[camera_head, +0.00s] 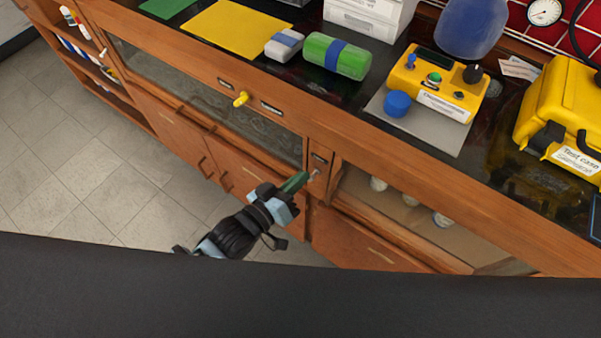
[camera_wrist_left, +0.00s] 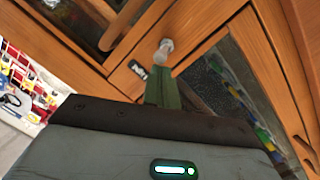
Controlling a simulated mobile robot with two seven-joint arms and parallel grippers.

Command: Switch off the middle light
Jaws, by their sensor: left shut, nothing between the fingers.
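A small pale metallic knob (camera_head: 316,172) sits on the wooden cabinet front, on the upright between two glass panels. It also shows in the left wrist view (camera_wrist_left: 165,48), beside a small dark label (camera_wrist_left: 137,69) too small to read. My left gripper (camera_head: 303,179) is shut and empty, its green fingers pointing at this knob. In the left wrist view the fingers (camera_wrist_left: 163,88) end just below the knob; I cannot tell if they touch it. A yellow knob (camera_head: 241,99) sticks out farther left on the same front. No lamp is clearly visible. My right gripper is out of view.
The dark worktop above holds a yellow sheet (camera_head: 238,30), a green roll (camera_head: 336,56), a yellow control box (camera_head: 432,82) and a yellow test case (camera_head: 563,115). Drawers and doors with handles lie below. The tiled floor (camera_head: 85,170) at the left is clear.

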